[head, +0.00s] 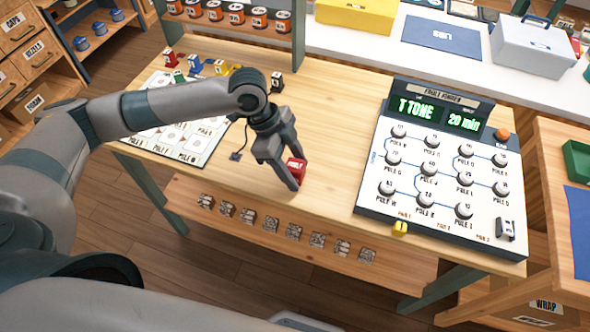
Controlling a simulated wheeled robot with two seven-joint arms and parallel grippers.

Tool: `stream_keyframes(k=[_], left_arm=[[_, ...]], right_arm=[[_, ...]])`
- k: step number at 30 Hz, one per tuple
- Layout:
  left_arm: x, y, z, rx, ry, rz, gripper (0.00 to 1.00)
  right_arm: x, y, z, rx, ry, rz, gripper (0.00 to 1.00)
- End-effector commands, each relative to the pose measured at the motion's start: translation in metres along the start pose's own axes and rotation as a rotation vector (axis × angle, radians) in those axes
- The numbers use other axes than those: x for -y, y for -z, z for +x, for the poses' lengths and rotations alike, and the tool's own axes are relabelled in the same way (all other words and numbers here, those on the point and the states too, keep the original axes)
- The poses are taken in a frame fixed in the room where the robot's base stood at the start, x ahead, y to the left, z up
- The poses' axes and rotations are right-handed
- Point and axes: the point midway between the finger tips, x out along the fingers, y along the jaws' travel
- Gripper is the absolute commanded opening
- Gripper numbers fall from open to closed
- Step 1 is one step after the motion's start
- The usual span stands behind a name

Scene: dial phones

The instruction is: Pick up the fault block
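The fault block is a small red block (297,169) with white lettering, at the front middle of the wooden table. My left gripper (297,173) reaches it from the upper left, with its two fingers pointing down and a tip on either side of the block. The near finger covers part of the block. I cannot tell whether the fingers press on it or whether it rests on the tabletop. My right gripper is not in view.
A white fault-finder panel (436,172) with dials stands to the right, with a yellow piece (400,228) at its front edge. A white board (200,145) and several colored pieces lie left, behind my arm. The tabletop (335,120) between block and panel is clear.

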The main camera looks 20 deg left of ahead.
Motion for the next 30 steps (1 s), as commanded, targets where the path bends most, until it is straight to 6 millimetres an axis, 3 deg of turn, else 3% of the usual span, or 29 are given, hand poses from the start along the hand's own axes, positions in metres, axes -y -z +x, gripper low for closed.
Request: stream_keyframes(k=[1, 4, 5, 20, 26, 30], left_arm=[[0.0, 0.0, 0.0, 0.0, 0.0, 0.0, 0.37], [0.0, 0.0, 0.0, 0.0, 0.0, 0.0, 0.13], [0.0, 0.0, 0.0, 0.0, 0.0, 0.0, 0.11], [0.001, 0.004, -0.011, -0.001, 0.002, 0.0, 0.11], [0.002, 0.016, -0.037, -0.002, 0.004, 0.002, 0.11], [-0.014, 0.042, -0.042, -0.004, 0.001, 0.008, 0.11]], right_arm=[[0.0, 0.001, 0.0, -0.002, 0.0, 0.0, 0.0], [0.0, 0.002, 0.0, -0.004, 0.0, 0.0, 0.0], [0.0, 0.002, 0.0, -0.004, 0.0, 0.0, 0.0], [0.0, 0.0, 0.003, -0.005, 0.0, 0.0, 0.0], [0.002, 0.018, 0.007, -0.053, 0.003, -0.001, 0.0], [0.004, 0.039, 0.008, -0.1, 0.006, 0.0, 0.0]])
